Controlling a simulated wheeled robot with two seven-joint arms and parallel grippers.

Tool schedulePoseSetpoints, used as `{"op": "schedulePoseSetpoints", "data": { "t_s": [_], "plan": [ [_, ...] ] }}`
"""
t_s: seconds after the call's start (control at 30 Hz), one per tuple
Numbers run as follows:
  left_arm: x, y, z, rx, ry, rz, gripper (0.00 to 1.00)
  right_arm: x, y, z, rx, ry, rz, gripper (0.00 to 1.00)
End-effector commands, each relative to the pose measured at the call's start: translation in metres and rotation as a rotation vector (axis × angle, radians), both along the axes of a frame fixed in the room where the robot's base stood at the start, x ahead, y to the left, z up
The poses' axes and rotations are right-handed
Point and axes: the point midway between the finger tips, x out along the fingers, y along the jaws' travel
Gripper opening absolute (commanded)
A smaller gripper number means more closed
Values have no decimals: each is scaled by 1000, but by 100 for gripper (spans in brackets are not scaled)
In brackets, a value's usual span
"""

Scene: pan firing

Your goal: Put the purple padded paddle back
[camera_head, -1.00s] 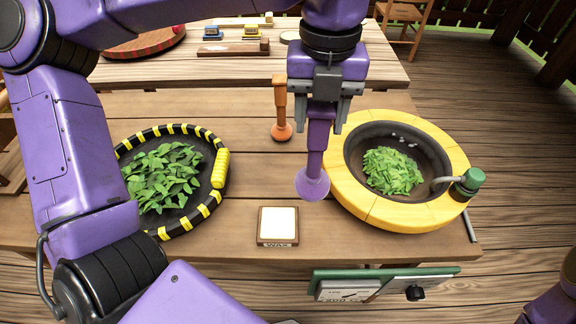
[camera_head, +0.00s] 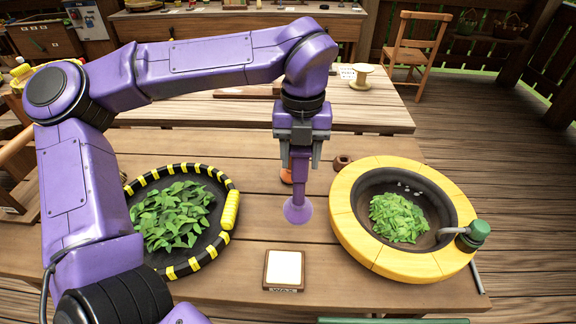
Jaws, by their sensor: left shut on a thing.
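The purple padded paddle (camera_head: 298,208) hangs upright, its round pad down, above the table between the leaf tray and the yellow-rimmed pan. My left gripper (camera_head: 300,160) is shut on the upper part of its handle. An orange paddle (camera_head: 286,176) stands just behind it, mostly hidden by the purple one and the gripper. A small brown ring-shaped piece (camera_head: 343,162) sits on the table to the right of the gripper, near the pan's back left edge. My right gripper is not in view.
The yellow-rimmed pan (camera_head: 351,228) with green leaves stands at the right, with a green-capped spout. A black-and-yellow rimmed tray (camera_head: 232,210) of leaves lies at the left. A wax block (camera_head: 284,270) lies at the front. A second table stands behind.

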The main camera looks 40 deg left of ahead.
Motion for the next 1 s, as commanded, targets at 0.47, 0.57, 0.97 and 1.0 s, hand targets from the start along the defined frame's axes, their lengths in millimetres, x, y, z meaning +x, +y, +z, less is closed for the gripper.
{"op": "schedulePoseSetpoints", "data": {
  "t_s": [0.47,0.57,0.97,1.0],
  "plan": [
    [24,43,-56,0,0,1,0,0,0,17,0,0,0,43],
    [25,46,-68,1,3,-1,0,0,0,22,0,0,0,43],
    [25,46,-87,0,-1,0,0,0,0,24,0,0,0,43],
    [25,46,-87,0,-1,0,0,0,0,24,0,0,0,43]
  ]
}}
